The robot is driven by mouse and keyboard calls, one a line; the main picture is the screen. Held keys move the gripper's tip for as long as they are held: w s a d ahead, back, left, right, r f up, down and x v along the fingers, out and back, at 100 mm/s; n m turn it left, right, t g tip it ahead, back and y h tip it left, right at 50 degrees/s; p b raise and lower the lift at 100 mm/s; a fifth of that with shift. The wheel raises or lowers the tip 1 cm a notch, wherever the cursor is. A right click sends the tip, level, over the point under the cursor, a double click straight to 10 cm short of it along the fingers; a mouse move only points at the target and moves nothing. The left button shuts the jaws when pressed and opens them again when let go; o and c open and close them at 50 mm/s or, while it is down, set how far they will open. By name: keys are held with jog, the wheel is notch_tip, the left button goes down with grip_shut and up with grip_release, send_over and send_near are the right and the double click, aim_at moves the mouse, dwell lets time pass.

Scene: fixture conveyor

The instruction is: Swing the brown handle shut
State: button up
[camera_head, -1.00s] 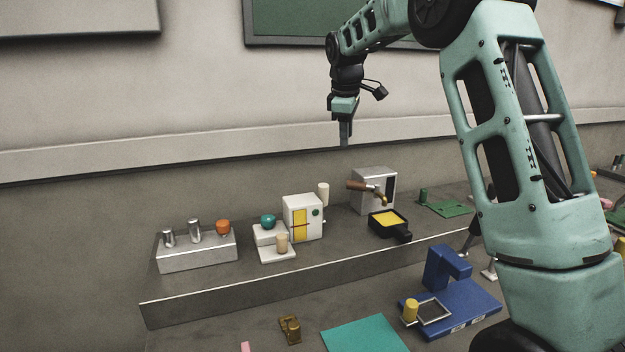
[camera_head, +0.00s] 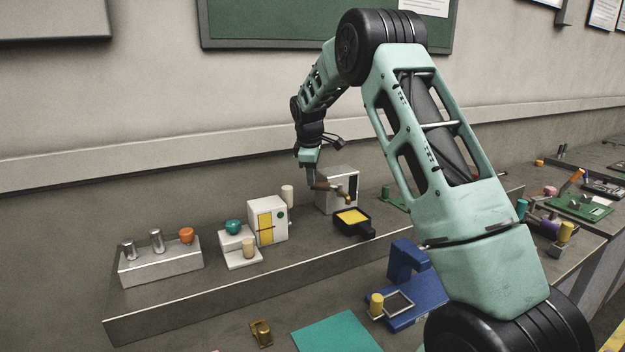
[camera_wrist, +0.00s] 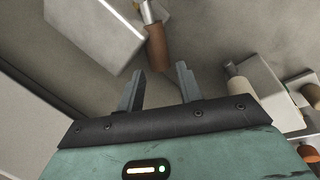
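In the wrist view the brown handle (camera_wrist: 156,48) lies just beyond the fingertips, beside the light grey box (camera_wrist: 92,32). My gripper (camera_head: 310,184) points down close to the handle's free end in the head view. In the wrist view my gripper (camera_wrist: 159,72) has its two fingers apart with nothing between them. Whether a finger touches the handle cannot be told.
A black pan with a yellow inside (camera_head: 352,216) stands in front of the grey box. A white unit with a yellow door (camera_head: 267,222) and a cream cylinder (camera_head: 288,196) stand to the left. A metal block (camera_head: 160,262) with knobs is further left on the shelf.

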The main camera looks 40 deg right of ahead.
jog(key=shift+x, duration=1.5)
grip_shut()
